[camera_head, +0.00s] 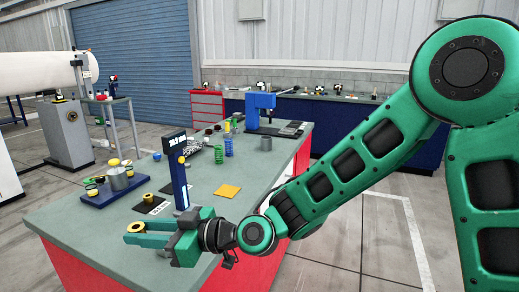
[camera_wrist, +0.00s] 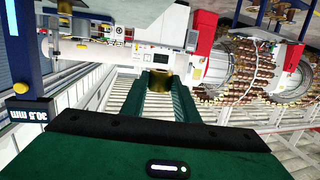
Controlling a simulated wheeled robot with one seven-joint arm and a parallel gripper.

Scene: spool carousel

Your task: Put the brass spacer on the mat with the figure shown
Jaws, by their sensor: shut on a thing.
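My gripper (camera_head: 138,234) is shut on the brass spacer (camera_head: 134,227), a short ring, held near the table's front left edge. The spacer also shows between the fingertips in the wrist view (camera_wrist: 186,78). A blue upright gauge (camera_head: 179,170) with a dark display stands just behind my gripper. In the wrist view its display (camera_wrist: 27,114) is upside down and seems to read 30.5 mm. Black mats with white label strips lie beside the gauge; one mat (camera_head: 146,207) is at its left. Their figures are too small to read, and the gauge and my gripper partly hide them.
A blue tray (camera_head: 98,200) with a grey cup and yellow-topped pieces lies at the left. Coloured springs and a blue press (camera_head: 261,108) stand farther back. The table (camera_head: 240,160) has bare room around the yellow square.

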